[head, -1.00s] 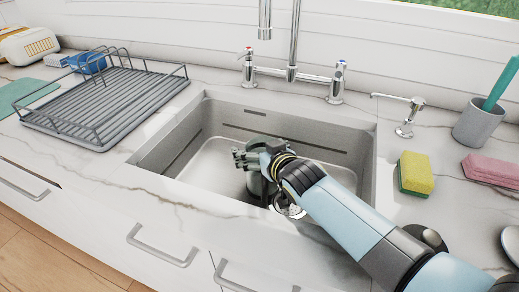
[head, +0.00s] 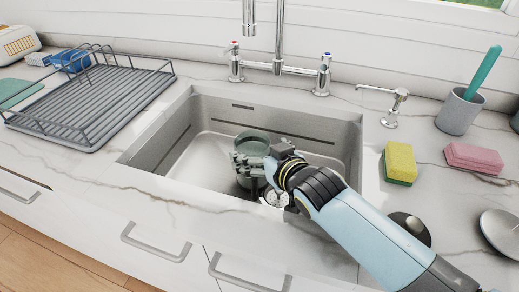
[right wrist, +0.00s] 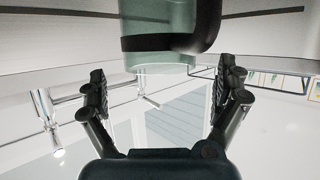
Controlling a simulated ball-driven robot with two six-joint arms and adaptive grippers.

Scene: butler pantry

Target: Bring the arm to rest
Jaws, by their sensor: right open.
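My right gripper (head: 248,168) is over the sink (head: 185,165), low towards its front side, open and with nothing held. A greenish glass mug (head: 252,141) stands in the sink just behind the gripper, its lower part partly hidden by the fingers. In the right wrist view, the open fingers (right wrist: 160,76) are on either side of empty space. The mug (right wrist: 157,22), with a dark band and dark handle, is straight ahead of them, apart from both fingers. My left gripper is not in view.
The faucet (head: 279,66) rises behind the sink. A dish rack (head: 95,105) stands at left. A yellow-green sponge (head: 399,161), a pink sponge (head: 473,157), a grey cup (head: 459,112) and a soap dispenser (head: 396,105) are at right. A round dark-topped item (head: 411,226) is beside my arm.

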